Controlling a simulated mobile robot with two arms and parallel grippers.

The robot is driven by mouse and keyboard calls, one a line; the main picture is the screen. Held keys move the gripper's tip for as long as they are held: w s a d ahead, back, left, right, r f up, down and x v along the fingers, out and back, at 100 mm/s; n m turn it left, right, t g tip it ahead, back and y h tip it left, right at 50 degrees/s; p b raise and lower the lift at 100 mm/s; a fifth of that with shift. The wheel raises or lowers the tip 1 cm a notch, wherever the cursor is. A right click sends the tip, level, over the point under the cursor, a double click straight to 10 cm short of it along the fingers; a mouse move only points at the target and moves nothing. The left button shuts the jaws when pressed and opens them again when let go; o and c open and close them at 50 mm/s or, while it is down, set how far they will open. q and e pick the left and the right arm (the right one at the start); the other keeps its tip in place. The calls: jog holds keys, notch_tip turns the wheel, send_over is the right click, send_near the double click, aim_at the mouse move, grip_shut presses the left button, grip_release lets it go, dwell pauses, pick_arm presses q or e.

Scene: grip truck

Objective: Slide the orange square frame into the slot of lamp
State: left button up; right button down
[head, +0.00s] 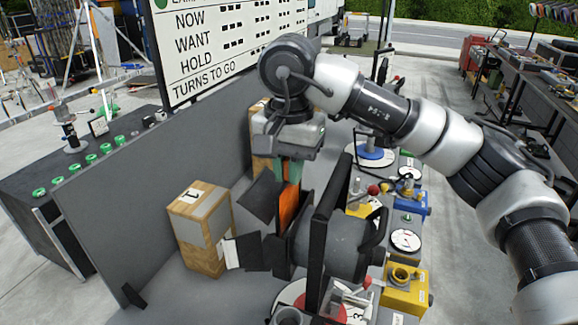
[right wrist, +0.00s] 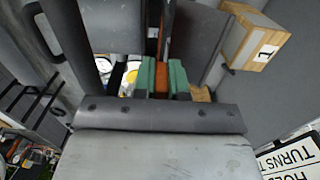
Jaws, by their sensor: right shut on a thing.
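The orange square frame (head: 288,207) hangs below my right gripper (head: 289,170), seen nearly edge-on. The gripper's green fingers are shut on its upper edge; they also show in the right wrist view (right wrist: 163,78), with the orange edge between them. The lamp (head: 335,245) is a dark grey cylinder with black flaps (head: 259,196) at its front. The frame is upright at the front of the lamp, between the flaps and the body. Its lower part is hidden, so I cannot tell how deep it sits in the slot. My left gripper is out of view.
A wooden block marked 1 (head: 200,230) stands left of the lamp by a grey panel (head: 115,220). A yellow device (head: 405,290) and a blue one (head: 412,203) stand on the right. A sign (head: 230,40) rises behind the panel.

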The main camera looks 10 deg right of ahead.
jog(key=b, duration=0.5)
send_over(289, 226)
jog(key=shift+w+d+f, duration=0.1)
jog(key=shift+w+f, duration=0.1)
jog(key=shift+f, duration=1.5)
jog(key=shift+w+f, duration=0.15)
jog(key=shift+f, duration=1.5)
jog(key=c, duration=1.2)
grip_release()
jog(key=shift+r, duration=0.1)
jog(key=shift+o, duration=0.2)
jog(key=shift+r, duration=0.35)
jog(key=shift+o, duration=0.3)
notch_tip(289, 226, up, 9)
jog(key=shift+f, duration=0.1)
jog(key=shift+r, duration=0.6)
